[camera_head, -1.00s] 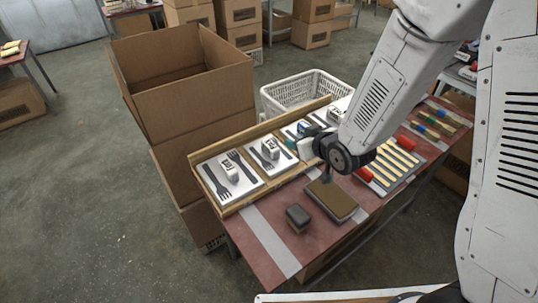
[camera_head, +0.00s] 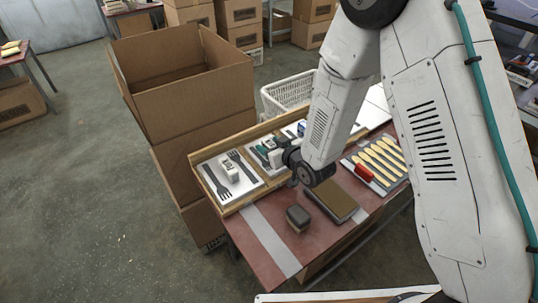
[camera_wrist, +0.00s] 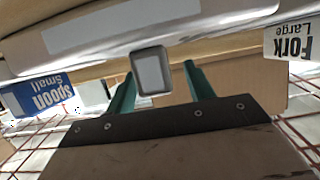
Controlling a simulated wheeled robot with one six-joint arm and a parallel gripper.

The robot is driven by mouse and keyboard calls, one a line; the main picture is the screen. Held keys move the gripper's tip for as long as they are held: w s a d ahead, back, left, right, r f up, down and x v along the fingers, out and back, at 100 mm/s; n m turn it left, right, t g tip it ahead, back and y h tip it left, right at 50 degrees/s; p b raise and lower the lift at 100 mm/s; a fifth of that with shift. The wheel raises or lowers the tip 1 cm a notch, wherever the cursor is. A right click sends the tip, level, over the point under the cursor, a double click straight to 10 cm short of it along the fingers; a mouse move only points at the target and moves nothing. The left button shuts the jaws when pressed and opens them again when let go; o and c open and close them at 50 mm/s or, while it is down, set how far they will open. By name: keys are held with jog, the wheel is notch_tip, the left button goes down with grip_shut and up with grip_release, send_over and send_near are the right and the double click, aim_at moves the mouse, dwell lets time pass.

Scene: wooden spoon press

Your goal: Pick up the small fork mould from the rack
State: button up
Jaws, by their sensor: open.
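The small fork mould (camera_head: 270,171) is a pale plate with a small dark fork shape, second from the left on the wooden rack (camera_head: 238,199). My gripper (camera_wrist: 160,76) is open, and its two green fingers are at this mould. In the wrist view a grey square block (camera_wrist: 151,72), apparently the mould's handle, shows between the fingertips, with a gap on each side. I cannot tell how deep the fingers reach around it. My arm hides part of the mould in the head view.
The large fork mould (camera_head: 230,175) is to the left, and its label (camera_wrist: 289,39) shows at right in the wrist view. A small spoon label (camera_wrist: 38,96) is on the other side.

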grip_shut()
jog(key=shift+w, duration=0.1)
jog(key=shift+r, duration=0.2)
